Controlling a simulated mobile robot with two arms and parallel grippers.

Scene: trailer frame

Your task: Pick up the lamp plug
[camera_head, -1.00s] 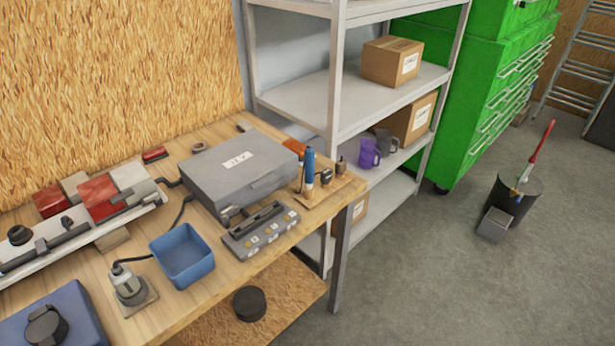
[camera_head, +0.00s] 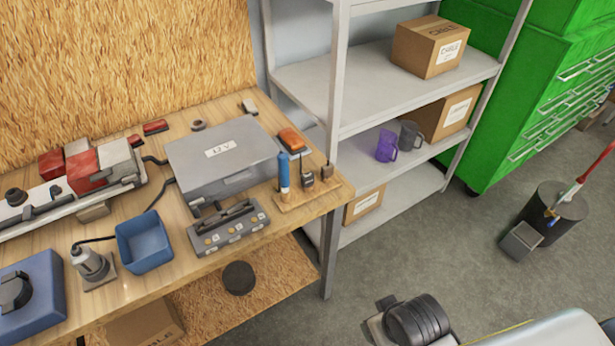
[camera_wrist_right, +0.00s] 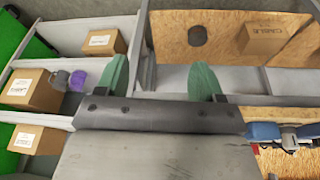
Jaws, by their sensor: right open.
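A grey plug-like connector (camera_head: 90,262) with a dark cord stands on a small square base on the workbench, left of a blue bin (camera_head: 145,241). It looks like the lamp plug, but I cannot be sure. My left gripper is not in view.
A grey case (camera_head: 222,155) marked 12 V and a grey switch panel (camera_head: 228,228) sit on the bench. A metal shelf (camera_head: 400,90) with boxes and mugs stands to its right. A black bin (camera_head: 553,210) stands on open floor.

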